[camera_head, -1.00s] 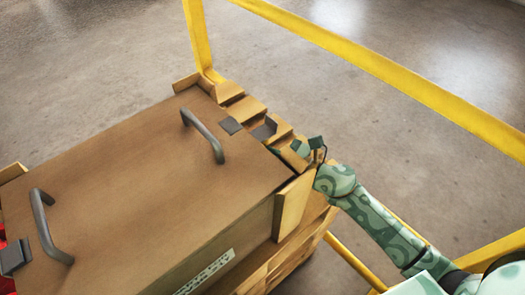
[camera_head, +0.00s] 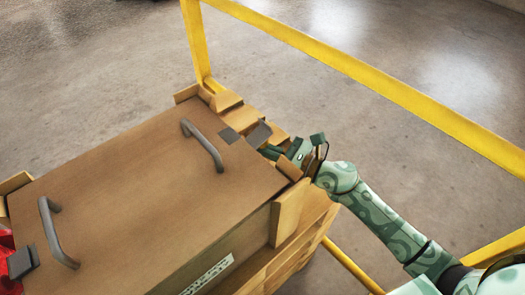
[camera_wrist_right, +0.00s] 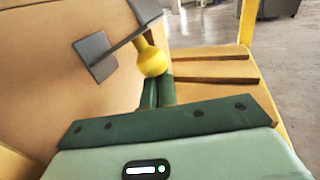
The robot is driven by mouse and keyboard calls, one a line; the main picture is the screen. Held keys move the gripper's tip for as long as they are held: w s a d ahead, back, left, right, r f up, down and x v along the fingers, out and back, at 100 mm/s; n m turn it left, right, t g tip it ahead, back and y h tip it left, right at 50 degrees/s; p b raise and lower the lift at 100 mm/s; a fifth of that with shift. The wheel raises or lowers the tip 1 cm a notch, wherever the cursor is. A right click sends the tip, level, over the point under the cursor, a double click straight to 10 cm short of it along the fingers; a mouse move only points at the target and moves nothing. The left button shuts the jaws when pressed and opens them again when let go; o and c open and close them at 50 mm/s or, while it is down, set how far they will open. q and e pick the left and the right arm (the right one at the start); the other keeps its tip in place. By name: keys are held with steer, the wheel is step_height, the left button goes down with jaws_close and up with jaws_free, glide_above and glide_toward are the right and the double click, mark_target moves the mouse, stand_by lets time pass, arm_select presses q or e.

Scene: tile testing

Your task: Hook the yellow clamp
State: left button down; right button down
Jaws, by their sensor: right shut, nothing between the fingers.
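The yellow clamp (camera_wrist_right: 152,60) shows in the right wrist view as a rounded yellow knob. It sits by a grey metal bracket (camera_wrist_right: 95,55) on the side of the brown box. My right gripper (camera_wrist_right: 156,92) is shut and empty, its green fingers together just below the knob. Whether they touch the knob I cannot tell. In the head view my right gripper (camera_head: 272,152) reaches in at the box's far right end, near a grey plate (camera_head: 258,134); the yellow clamp itself is hidden there. My left gripper is not in view.
The brown box (camera_head: 140,190) has two grey handles (camera_head: 203,147) on its lid and stands on a wooden pallet (camera_head: 285,255). Wooden slats (camera_head: 225,100) line its far end. A yellow rail (camera_head: 360,70) runs behind. Red material (camera_head: 6,245) shows at far left.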

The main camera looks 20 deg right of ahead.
mark_target(268, 129)
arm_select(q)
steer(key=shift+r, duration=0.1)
arm_select(e)
steer(key=shift+d+r, duration=0.1)
arm_select(q)
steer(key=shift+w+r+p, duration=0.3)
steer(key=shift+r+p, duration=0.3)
steer(key=shift+p, duration=0.15)
arm_select(e)
steer(key=shift+w+d+r, duration=0.1)
steer(key=shift+d+r, duration=0.15)
steer(key=shift+r, duration=0.3)
steer(key=shift+w+d+r, duration=0.1)
steer(key=shift+d+r, duration=0.1)
steer(key=shift+r, duration=0.4)
